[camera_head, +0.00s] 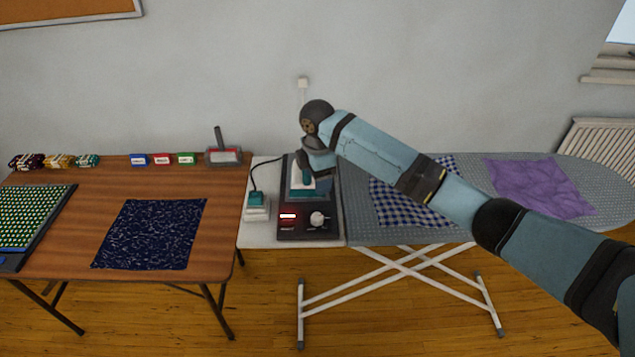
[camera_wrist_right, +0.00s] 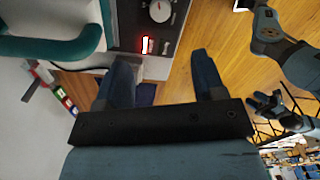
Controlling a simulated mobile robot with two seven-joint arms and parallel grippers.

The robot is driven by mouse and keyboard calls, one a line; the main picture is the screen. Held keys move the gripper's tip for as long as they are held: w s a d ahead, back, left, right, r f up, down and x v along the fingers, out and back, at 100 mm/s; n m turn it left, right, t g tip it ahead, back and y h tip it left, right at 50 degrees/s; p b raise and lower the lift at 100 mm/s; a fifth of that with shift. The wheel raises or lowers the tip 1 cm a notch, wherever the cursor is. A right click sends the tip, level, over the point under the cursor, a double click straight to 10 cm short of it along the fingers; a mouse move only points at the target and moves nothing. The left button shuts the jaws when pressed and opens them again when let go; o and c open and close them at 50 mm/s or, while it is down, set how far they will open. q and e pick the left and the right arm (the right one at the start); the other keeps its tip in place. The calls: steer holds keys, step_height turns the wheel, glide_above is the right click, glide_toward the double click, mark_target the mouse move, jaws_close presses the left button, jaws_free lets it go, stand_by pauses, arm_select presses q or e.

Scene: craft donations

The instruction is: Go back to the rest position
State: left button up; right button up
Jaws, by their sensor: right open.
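My right arm reaches in from the right in the head view. Its gripper (camera_head: 318,160) hangs over the black control plate (camera_head: 322,233), partly hidden by my wrist. In the right wrist view the fingers of my right gripper (camera_wrist_right: 163,78) are spread apart with nothing between them. A teal-and-white iron-like tool (camera_head: 301,186) stands on the black plate just below the gripper. A teal handle (camera_wrist_right: 50,46) shows at the left of the wrist view, outside the fingers. A dark arm at the right of that view ends in what looks like my left gripper (camera_wrist_right: 268,106); its jaws are unclear.
A smaller teal-and-white device (camera_head: 257,206) with a cord stands left of the plate. The ironing board (camera_head: 355,215) holds checked (camera_head: 390,205) and purple cloths (camera_head: 540,187).

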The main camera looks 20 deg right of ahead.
steer(key=shift+f, duration=0.1)
steer(key=s+a+f+m+t+y, duration=0.2)
steer(key=s+a+f+m, duration=0.2)
steer(key=s+f, duration=0.45)
steer(key=s+a+f+m+t+y, duration=0.3)
steer(key=s+a+f, duration=0.1)
steer(key=s+f, duration=0.4)
steer(key=s+d+m+t+h, duration=0.1)
steer(key=s+d+m+t, duration=0.2)
steer(key=s, duration=0.6)
steer(key=s+d+f+m+t+p, duration=0.1)
steer(key=s+d+m+t, duration=0.2)
steer(key=s, duration=0.6)
steer(key=d+m, duration=0.2)
steer(key=shift+s+f+m+h, duration=0.15)
steer(key=shift+f+m+h, duration=0.15)
steer(key=shift+m+h, duration=0.1)
